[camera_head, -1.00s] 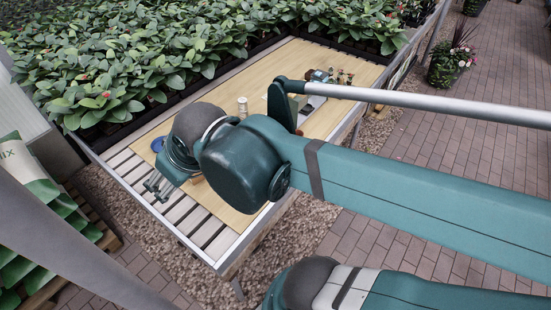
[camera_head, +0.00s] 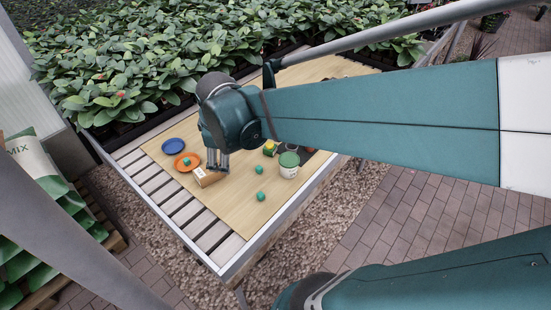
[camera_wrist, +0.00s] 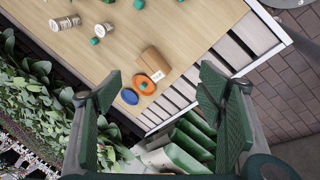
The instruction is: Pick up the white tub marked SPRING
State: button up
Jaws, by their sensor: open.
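I cannot tell which one says SPRING. My gripper (camera_head: 217,163) is open and empty above the board, near the cardboard box; its spread fingers (camera_wrist: 160,108) frame the lower wrist view. My arm hides part of the board in the head view.
A cardboard box (camera_head: 211,178), an orange plate (camera_head: 181,167) with a green cube and a blue plate (camera_head: 173,146) lie near my gripper. Loose green cubes (camera_head: 261,196) and a yellow-green block (camera_head: 270,148) lie on the board. Leafy plants (camera_head: 150,60) line the back. The board's front is mostly clear.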

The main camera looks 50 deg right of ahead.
jog(key=d+f+n+g+b, duration=0.1)
jog(key=d+f+n, duration=0.1)
jog(key=d+f, duration=0.4)
jog(key=d+f+n+g+b, duration=0.1)
jog(key=d+f+n+b, duration=0.15)
jog(key=d, duration=0.55)
jog(key=n+g+b, duration=0.1)
jog(key=n+g, duration=0.2)
jog(key=n, duration=0.1)
send_near(289, 165)
jog(key=shift+h, duration=0.3)
jog(key=d+f, duration=0.1)
jog(key=f, duration=0.1)
jog(key=w+f, duration=0.1)
jog(key=d+f, duration=0.1)
jog(key=f, duration=0.1)
jog(key=shift+w+d+f, duration=0.35)
jog(key=shift+b+x, duration=0.5)
jog(key=shift+x, duration=0.75)
jog(key=shift+b+x, duration=1)
jog(key=shift+x, duration=1.6)
jog(key=shift+c, duration=0.2)
jog(key=c, duration=1.1)
